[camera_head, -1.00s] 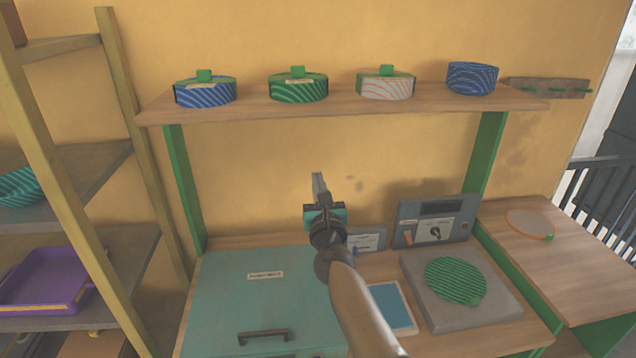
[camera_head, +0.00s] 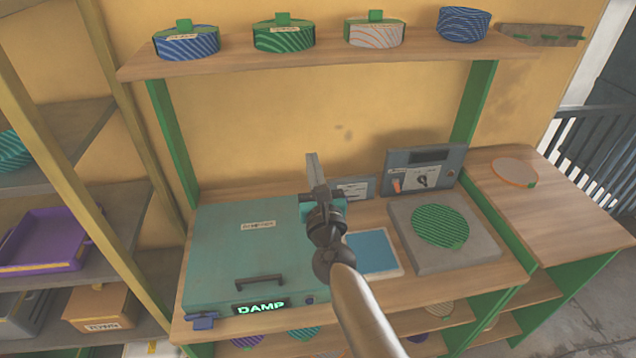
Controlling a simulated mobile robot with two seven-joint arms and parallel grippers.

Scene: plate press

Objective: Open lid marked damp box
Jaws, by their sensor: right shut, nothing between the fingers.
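The damp box (camera_head: 215,285) is a teal box on the left of the workbench, with a lit DAMP sign (camera_head: 261,307) on its front. Its lid (camera_head: 225,245) is closed and has a small white label (camera_head: 258,225) and a dark bar handle (camera_head: 260,282) near the front edge. My right gripper (camera_head: 313,168) is shut and empty, pointing up and away above the bench, to the right of the lid and apart from the handle. My left gripper is not in view.
A grey press plate with a green striped disc (camera_head: 440,226) and a control panel (camera_head: 424,170) stand at the right. A blue pad (camera_head: 372,252) lies beside my arm. The shelf (camera_head: 330,62) above holds several round pots. A rack (camera_head: 85,240) stands at the left.

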